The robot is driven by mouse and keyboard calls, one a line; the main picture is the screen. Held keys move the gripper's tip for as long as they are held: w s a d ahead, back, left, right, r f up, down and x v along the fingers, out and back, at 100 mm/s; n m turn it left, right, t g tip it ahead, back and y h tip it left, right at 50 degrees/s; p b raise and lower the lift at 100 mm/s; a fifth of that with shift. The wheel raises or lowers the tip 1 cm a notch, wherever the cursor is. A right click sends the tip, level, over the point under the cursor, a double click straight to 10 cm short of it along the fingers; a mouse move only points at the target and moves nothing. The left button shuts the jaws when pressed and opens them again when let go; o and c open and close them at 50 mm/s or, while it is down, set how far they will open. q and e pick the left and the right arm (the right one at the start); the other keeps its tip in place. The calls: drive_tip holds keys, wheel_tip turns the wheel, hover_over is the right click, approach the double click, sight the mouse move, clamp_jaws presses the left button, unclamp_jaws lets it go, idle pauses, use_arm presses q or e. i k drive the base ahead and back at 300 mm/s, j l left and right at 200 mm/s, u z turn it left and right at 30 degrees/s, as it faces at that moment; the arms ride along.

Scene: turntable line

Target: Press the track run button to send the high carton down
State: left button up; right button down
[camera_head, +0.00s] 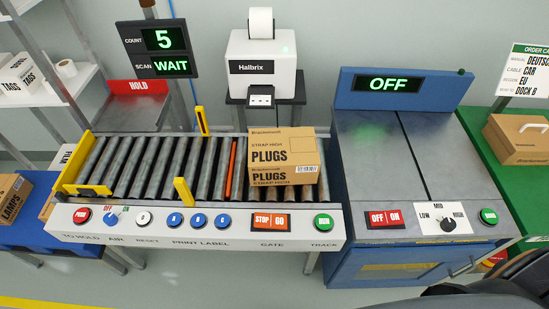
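The high carton (283,148) is brown cardboard, printed "STRAP HIGH PLUGS". It sits upright at the right end of the roller track (150,165), next to the strapping machine. The track run button (323,222) is round and green, marked "RUN", above the word "TRACK" at the right end of the front control panel. Nothing covers it. Neither gripper is recognisable in the view. A dark curved shape at the bottom right may be part of my own arm.
The panel also holds a red button (82,215), several blue print buttons and a STOP/GO gate switch (270,222). A display (157,48) reads 5 and WAIT. The strapping machine (364,150) shows OFF and has its own green button (488,216). A label printer (262,65) stands behind.

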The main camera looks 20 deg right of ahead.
sight(324, 221)
drive_tip(key=k+l+u, duration=0.1)
drive_tip(key=l+u, duration=0.35)
drive_tip(key=z, duration=1.1)
